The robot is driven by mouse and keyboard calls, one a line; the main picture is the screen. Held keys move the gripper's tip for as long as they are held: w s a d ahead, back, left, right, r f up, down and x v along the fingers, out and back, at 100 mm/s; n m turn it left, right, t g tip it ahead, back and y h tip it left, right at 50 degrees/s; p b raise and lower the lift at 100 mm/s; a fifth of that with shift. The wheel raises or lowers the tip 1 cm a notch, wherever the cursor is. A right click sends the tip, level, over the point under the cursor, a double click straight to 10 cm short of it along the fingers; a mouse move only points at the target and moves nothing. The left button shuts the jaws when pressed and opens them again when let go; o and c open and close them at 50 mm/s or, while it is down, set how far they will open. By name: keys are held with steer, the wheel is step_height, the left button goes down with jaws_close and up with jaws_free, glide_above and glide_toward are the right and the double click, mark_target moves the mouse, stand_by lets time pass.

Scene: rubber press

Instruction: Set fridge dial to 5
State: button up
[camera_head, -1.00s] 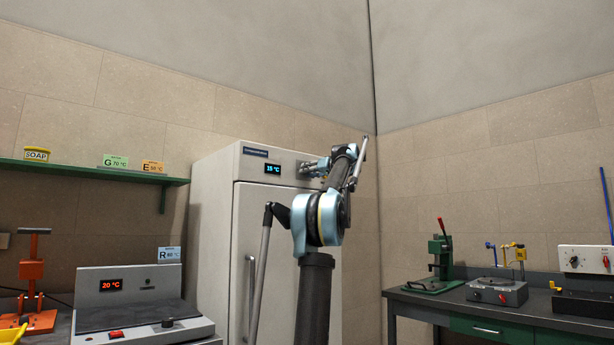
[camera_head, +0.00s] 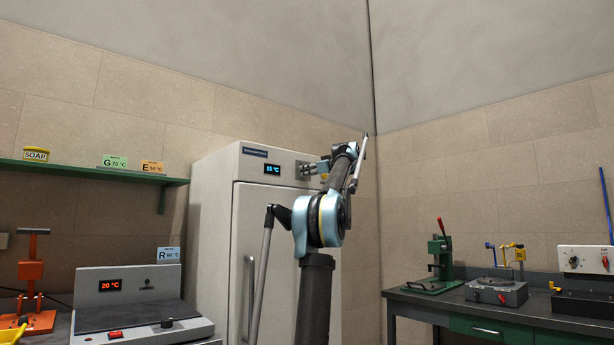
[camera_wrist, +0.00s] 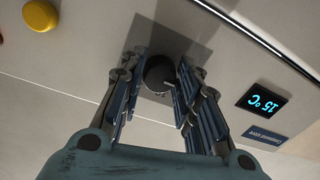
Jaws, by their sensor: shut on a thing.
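The white fridge (camera_head: 210,220) stands at the back wall, partly behind my arm. Its display (camera_head: 272,169) reads about 15 °C; the wrist view shows the same display (camera_wrist: 262,101) upside down with 15 °C. The dark round dial (camera_wrist: 159,70) is on the fridge's upper panel. My gripper (camera_wrist: 160,80) has one finger on each side of the dial and is shut on it.
A yellow round button (camera_wrist: 40,15) is on the same panel near the dial. The fridge door handle (camera_head: 249,280) hangs below. A green shelf (camera_head: 95,172) is to the left, and a bench (camera_head: 480,318) with equipment is to the right.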

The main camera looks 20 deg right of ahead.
steer(key=o, duration=1.1)
steer(key=shift+w, duration=0.1)
steer(key=shift+c, duration=0.2)
steer(key=v, duration=1.2)
steer(key=shift+a+f, duration=0.1)
